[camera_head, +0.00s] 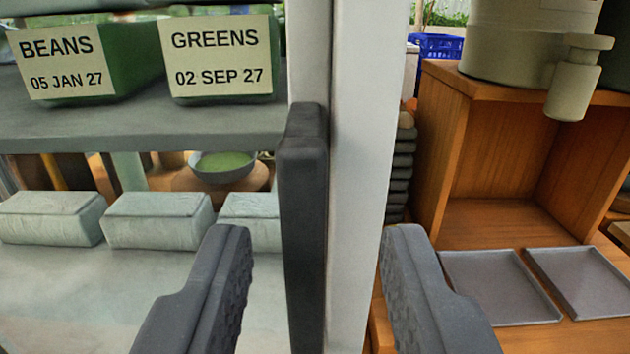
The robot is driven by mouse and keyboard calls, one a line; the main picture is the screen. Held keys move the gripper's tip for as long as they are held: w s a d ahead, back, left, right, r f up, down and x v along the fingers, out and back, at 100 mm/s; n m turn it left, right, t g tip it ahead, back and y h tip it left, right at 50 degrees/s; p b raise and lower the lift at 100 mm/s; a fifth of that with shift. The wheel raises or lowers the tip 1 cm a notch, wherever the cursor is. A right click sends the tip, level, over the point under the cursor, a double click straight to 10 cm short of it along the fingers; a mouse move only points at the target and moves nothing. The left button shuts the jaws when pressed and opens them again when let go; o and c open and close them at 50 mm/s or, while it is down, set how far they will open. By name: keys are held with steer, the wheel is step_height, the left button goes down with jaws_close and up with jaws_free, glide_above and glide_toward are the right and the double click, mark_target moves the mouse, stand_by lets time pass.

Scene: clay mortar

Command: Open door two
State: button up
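A dark grey upright handle (304,230) stands in the middle of the view, on the edge of a pale door frame (358,180). My gripper (312,250) is open. Its left finger is left of the handle and its right finger is right of the pale frame. I cannot tell whether the fingers are level with the handle in depth. No door number shows, so I cannot tell which door this is. The door looks shut, with shelves showing to its left, apparently through glass.
Left, a shelf (150,128) holds green boxes labelled BEANS (62,62) and GREENS (220,58). Pale blocks (158,220) and a bowl (222,168) are below. Right, a wooden cabinet (505,150) carries a pale vessel (525,45); grey trays (498,287) lie in front.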

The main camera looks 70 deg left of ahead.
steer(key=shift+w+a, duration=0.2)
steer(key=shift+a, duration=0.4)
